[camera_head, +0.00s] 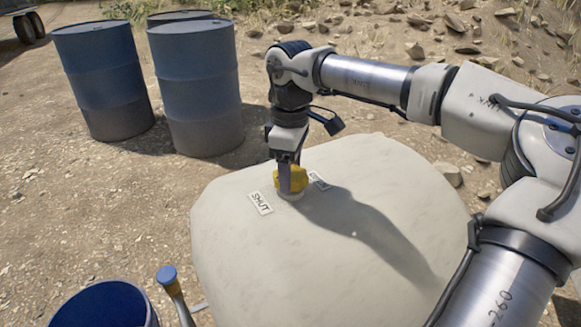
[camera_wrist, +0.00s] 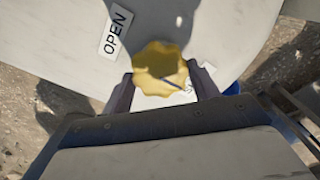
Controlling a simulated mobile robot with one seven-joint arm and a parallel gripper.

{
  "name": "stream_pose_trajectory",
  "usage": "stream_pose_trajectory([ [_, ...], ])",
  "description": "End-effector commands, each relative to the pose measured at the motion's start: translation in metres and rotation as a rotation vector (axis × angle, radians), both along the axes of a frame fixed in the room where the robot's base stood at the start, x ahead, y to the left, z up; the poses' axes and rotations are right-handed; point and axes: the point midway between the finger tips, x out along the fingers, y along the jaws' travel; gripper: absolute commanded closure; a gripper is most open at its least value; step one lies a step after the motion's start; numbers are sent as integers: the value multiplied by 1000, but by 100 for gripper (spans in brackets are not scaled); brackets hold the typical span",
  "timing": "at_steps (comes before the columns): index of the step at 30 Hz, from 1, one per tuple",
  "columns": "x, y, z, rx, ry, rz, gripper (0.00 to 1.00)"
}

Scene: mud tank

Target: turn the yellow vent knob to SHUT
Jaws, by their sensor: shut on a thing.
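The yellow vent knob (camera_head: 300,177) stands on top of the pale tank (camera_head: 230,250), with a lobed rim in the wrist view (camera_wrist: 158,62). My gripper (camera_head: 288,180) points down and is shut on the knob, with one finger on each side of it in the wrist view (camera_wrist: 163,92). A SHUT label (camera_head: 261,203) lies left of the knob in the head view. The OPEN label (camera_head: 319,181) lies right of it, and upper left of the knob in the wrist view (camera_wrist: 115,30). A thin dark mark shows on the knob's lower right; I cannot tell its setting.
Two blue drums (camera_head: 103,80) (camera_head: 197,85) stand on the ground behind left, with another partly hidden behind. A blue bucket (camera_head: 105,305) and a blue-topped handle (camera_head: 168,276) are at front left. The tank top around the knob is clear, with my arm's shadow across it.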

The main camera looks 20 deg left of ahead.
Motion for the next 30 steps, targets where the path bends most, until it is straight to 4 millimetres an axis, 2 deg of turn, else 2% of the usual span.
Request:
stream_pose_trajectory([
  [8, 1, 0, 1, 1, -3, -5, 63],
  [9, 1, 0, 1, 1, -3, -5, 39],
  [14, 1, 0, 1, 1, -2, -4, 19],
  [23, 0, 0, 2, 1, -1, -2, 19],
  [26, 1, 0, 10, 2, -2, -2, 19],
  [30, 1, 0, 35, 3, -3, -2, 19],
])
